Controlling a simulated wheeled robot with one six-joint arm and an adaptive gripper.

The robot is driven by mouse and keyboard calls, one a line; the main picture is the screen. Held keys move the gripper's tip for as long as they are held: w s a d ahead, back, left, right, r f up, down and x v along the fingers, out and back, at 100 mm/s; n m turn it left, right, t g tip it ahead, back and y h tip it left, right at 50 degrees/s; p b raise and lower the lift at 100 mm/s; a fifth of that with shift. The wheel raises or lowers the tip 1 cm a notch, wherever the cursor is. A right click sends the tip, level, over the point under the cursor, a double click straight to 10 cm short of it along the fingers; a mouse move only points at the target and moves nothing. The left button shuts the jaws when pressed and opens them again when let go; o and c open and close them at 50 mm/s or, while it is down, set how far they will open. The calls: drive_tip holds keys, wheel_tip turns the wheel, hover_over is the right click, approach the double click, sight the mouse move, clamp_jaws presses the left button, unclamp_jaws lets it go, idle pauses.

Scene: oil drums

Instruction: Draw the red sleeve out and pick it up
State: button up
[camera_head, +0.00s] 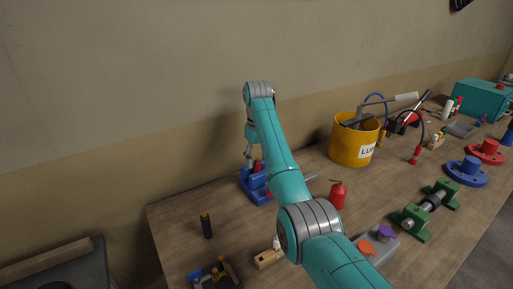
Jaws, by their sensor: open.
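A small red piece (258,165), which looks like the red sleeve, shows at the blue fixture (254,188) near the table's back edge. My arm covers its right side, and how it sits in the fixture is too small to tell. My gripper (249,162) is open and points down just left of the red piece, above the fixture. I cannot tell whether the fingers touch it.
The wooden table (175,222) holds a black cylinder (206,226), a red oil can (338,194), a yellow bucket (353,139) and a green-ended stand (425,213). My arm crosses the middle. The table's back left is mostly clear.

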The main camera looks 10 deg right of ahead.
sight(258, 172)
drive_tip(key=shift+f, duration=3.15)
clamp_jaws()
drive_tip(key=shift+s+d+r, duration=0.1)
drive_tip(key=shift+r, duration=1.8)
